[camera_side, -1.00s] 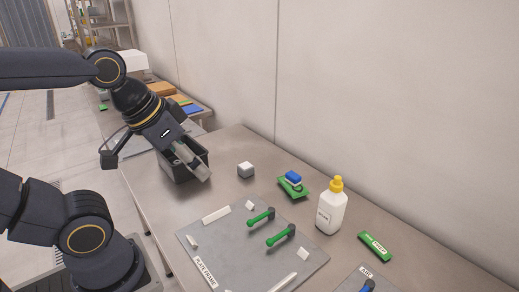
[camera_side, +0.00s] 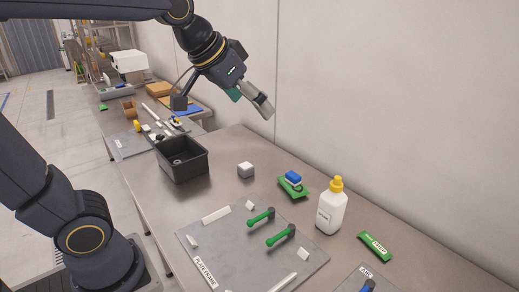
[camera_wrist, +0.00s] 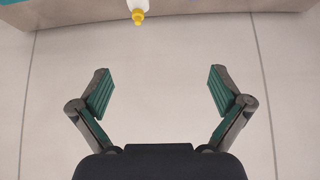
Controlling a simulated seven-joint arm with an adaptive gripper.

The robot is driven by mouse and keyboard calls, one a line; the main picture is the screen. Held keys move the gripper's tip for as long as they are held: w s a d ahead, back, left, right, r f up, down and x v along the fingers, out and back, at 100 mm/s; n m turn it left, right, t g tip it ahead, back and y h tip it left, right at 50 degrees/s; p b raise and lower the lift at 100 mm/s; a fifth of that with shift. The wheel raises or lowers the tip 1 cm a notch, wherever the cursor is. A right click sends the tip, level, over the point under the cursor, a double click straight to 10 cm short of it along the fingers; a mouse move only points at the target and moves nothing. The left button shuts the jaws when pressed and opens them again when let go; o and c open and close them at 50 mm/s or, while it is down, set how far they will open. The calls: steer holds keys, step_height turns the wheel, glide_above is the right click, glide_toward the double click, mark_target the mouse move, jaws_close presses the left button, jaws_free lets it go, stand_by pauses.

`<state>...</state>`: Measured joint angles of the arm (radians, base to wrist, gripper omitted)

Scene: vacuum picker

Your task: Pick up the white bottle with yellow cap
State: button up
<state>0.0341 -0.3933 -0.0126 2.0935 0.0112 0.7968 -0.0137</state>
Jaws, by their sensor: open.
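The white bottle (camera_side: 331,212) with its yellow cap (camera_side: 336,184) stands upright on the metal table, right of the grey plate, in the side view. In the wrist view the bottle (camera_wrist: 139,5) shows at the top edge, cap pointing down the picture and its body cut off by the frame. My gripper (camera_side: 264,106) is raised above the table, up and to the left of the bottle in the side view, and well apart from it. In the wrist view its two green-padded fingers (camera_wrist: 160,91) are spread wide with nothing between them.
A grey plate (camera_side: 232,262) with green-handled tools lies left of the bottle. A wall (camera_side: 400,110) rises behind.

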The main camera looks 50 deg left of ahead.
steer(key=w+d+f, duration=0.2)
steer(key=w+d, duration=0.1)
steer(key=w, duration=0.7)
steer(key=m+g, duration=0.1)
steer(key=g, duration=0.2)
glide_above(337, 183)
steer(key=s, duration=0.4)
step_height(337, 183, down, 14)
steer(key=shift+m+h, duration=0.3)
steer(key=x, duration=0.9)
steer(key=shift+w+a+f, duration=0.1)
steer(key=shift+a+f, duration=0.1)
steer(key=shift+a, duration=0.2)
steer(key=x, duration=0.5)
steer(key=shift+w+a+f, duration=0.15)
steer(key=shift+a+f, duration=0.25)
steer(key=c, duration=1.8)
steer(key=shift+c, duration=0.5)
